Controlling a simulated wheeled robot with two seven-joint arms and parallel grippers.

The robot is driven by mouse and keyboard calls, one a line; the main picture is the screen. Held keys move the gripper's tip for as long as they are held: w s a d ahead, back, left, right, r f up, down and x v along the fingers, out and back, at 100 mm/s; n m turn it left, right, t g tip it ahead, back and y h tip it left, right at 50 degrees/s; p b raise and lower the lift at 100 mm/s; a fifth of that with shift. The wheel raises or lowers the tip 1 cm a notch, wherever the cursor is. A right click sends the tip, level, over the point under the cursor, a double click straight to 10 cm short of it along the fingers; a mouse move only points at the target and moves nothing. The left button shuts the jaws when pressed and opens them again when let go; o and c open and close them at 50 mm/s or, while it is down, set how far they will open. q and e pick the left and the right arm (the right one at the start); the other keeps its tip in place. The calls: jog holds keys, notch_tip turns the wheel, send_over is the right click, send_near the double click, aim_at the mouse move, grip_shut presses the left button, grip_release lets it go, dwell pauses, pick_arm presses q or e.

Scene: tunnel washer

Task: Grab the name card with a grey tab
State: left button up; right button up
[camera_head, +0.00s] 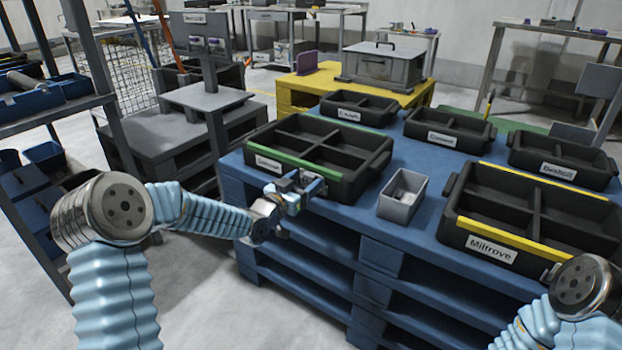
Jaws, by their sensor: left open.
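I cannot make out a name card with a grey tab for certain. White name labels sit on the black trays, including one (268,164) on the green-striped tray (376,158) and the "Miltrove" label (491,249) on the yellow-striped tray (585,232). A small grey bin (399,209) stands between these trays; its contents are too small to tell. My left gripper (312,183) is open at the front of the green-striped tray, near its right front corner and right of its label. I cannot tell whether it touches the tray. My right arm shows at bottom right, its gripper out of view.
The trays stand on a blue pallet stack (375,226). More black trays (358,108) are behind. A grey lidded box (384,66) sits on a yellow pallet (306,88). A grey stand with a sign (199,24) is at left. Blue tabletop is clear around the grey bin.

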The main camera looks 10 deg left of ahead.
pick_arm(q)
jog(key=c, duration=1.1)
